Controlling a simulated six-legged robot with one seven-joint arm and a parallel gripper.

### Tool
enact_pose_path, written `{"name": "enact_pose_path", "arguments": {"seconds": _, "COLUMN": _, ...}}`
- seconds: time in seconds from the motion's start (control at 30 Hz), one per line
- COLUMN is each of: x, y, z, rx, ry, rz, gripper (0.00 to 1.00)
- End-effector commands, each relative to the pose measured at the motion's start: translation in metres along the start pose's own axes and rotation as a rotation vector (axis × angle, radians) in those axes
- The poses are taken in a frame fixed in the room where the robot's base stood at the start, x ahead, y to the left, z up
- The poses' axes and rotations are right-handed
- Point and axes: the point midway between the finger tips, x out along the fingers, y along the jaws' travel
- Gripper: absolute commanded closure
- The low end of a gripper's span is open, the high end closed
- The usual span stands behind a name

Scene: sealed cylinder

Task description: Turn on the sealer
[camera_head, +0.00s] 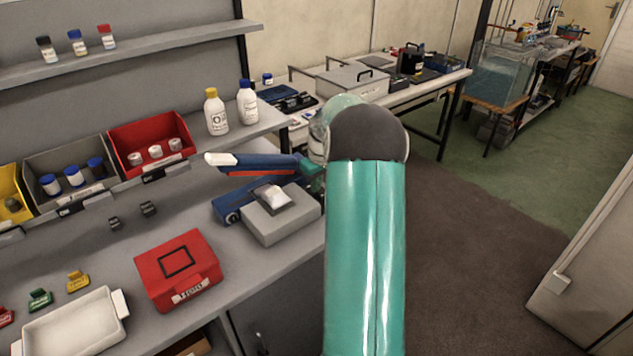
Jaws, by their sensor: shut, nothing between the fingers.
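The sealer (283,221) stands on the grey bench near its right edge. It has a grey box body with a white piece on top, and a dark blue base behind. A blue lever arm (262,163) with a red stripe and a white tip is raised over the base, pointing left. My teal arm covers the area right of the sealer. My gripper (311,177) shows only in small part at the right end of the lever, shut with nothing held. Its fingertips are mostly hidden, and I cannot tell whether it touches the sealer.
A red box (178,271) and a white tray (75,329) sit on the bench front. Yellow, grey and red bins (148,139) line the back, with two white bottles (217,113) near the sealer. Two small black items (148,208) lie between. Floor on the right is clear.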

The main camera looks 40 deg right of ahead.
Motion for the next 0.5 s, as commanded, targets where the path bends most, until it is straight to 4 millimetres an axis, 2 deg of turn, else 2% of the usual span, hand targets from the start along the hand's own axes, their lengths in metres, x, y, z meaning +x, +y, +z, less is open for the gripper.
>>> {"name": "enact_pose_path", "arguments": {"seconds": 0.5, "x": 0.006, "y": 0.0, "z": -0.0009, "rx": 0.0, "ry": -0.065, "rz": -0.003, "gripper": 1.0}}
